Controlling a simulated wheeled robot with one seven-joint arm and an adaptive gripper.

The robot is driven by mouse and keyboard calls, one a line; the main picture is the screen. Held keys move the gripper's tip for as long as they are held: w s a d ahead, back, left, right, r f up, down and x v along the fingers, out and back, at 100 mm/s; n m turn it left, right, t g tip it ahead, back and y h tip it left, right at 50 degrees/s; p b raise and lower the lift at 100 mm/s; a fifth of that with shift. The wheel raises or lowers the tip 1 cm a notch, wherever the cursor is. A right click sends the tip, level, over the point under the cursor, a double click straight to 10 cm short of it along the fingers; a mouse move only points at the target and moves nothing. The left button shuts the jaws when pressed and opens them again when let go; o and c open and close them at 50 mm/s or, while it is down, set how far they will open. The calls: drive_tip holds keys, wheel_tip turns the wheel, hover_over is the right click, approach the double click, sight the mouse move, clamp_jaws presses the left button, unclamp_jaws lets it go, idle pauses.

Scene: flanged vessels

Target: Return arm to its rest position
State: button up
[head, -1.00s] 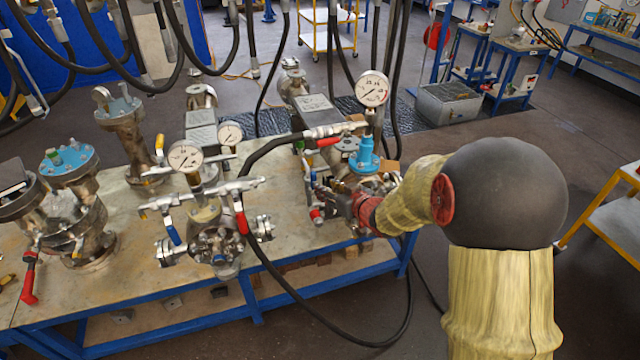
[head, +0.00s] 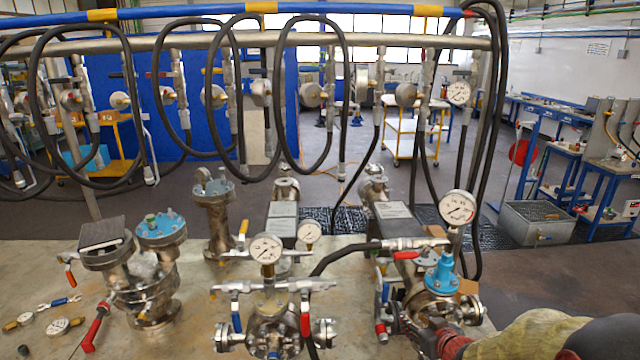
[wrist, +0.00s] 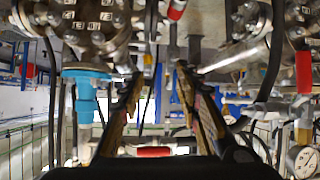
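My arm reaches in from the lower right of the head view, with its red wrist part at the bottom edge. My gripper (head: 402,318) is low beside the right-hand flanged vessel (head: 418,300), which has a blue cap (head: 440,275). In the wrist view, which looks upside down, the two fingers of my gripper (wrist: 159,72) stand apart with no object visible between them. The blue cap also shows there at the left (wrist: 86,105). Whether the fingers touch the vessel or its fittings, I cannot tell.
A pressure gauge (head: 458,208) rises above the right vessel, and a black hose (head: 345,255) runs to it. A middle vessel assembly (head: 268,322) and a left vessel (head: 150,290) share the bench (head: 35,255). Hoses hang from an overhead rail. Open floor (head: 570,270) lies to the right.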

drive_tip(key=s+d+f+m+g+h, duration=0.1)
drive_tip(key=s+d+f+g+h, duration=0.25)
drive_tip(key=s+d, duration=0.2)
drive_tip(key=s+r+m+g+b, duration=0.15)
drive_tip(key=s+g, duration=0.25)
drive_tip(key=s, duration=0.7)
drive_tip(key=s+a+r+t+y+b, duration=0.1)
drive_tip(key=s+a+r+y+b, duration=0.1)
drive_tip(key=s+a+r, duration=1.1)
drive_tip(key=s+a+b, duration=0.1)
drive_tip(key=s+a, duration=0.1)
drive_tip(key=a, duration=0.1)
drive_tip(key=shift+s, duration=0.35)
drive_tip(key=shift+a+n, duration=0.1)
drive_tip(key=shift+n, duration=0.15)
drive_tip(key=shift+c, duration=0.3)
